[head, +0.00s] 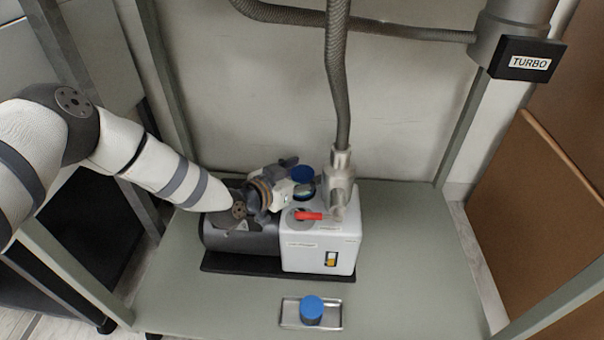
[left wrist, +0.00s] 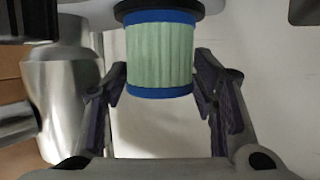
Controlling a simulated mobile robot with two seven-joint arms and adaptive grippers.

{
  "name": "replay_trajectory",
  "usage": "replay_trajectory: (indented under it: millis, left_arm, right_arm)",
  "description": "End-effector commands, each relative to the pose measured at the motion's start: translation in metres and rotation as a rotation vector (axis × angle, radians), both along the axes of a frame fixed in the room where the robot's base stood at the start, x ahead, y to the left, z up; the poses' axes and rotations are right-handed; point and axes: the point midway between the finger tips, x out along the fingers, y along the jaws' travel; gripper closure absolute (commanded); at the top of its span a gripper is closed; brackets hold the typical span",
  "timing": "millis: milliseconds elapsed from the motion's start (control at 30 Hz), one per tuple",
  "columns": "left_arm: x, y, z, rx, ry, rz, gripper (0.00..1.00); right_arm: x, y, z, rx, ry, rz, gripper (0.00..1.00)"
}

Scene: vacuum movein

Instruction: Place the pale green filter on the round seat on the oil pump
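The pale green filter (left wrist: 160,60) has blue end caps and fills the upper middle of the left wrist view. One cap meets a dark round disc, which looks like the seat (left wrist: 165,7) on the pump. In the head view the filter's blue cap (head: 303,174) shows on top of the white oil pump (head: 305,255). My left gripper (head: 289,182) is at the filter's left side. In the left wrist view its fingers (left wrist: 160,85) are spread, one on each side of the filter, with the tips near its edges and no clear grip. My right gripper is out of view.
A red handle (head: 309,216) and a metal fitting (head: 341,188) with a hose sit on the pump, close to the filter. A small metal tray (head: 289,314) at the front holds a blue-capped cylinder (head: 312,307). The bench (head: 420,270) is clear at right.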

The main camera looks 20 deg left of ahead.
Motion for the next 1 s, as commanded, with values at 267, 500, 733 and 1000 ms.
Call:
replay_trajectory:
  millis: [267, 500, 733, 1000]
  left_arm:
    - [-0.009, 0.003, 0.011, 0.000, -0.001, 0.000, 0.47]
    - [-0.067, 0.022, 0.037, -0.001, -0.003, 0.001, 0.47]
    - [-0.103, 0.033, 0.046, -0.001, -0.002, 0.000, 0.47]
    - [-0.108, 0.035, 0.044, 0.000, 0.000, 0.001, 0.47]
  right_arm:
    - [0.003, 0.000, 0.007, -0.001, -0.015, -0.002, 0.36]
    - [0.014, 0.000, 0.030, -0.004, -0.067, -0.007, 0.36]
    - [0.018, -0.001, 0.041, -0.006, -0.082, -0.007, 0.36]
    - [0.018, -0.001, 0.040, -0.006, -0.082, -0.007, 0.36]
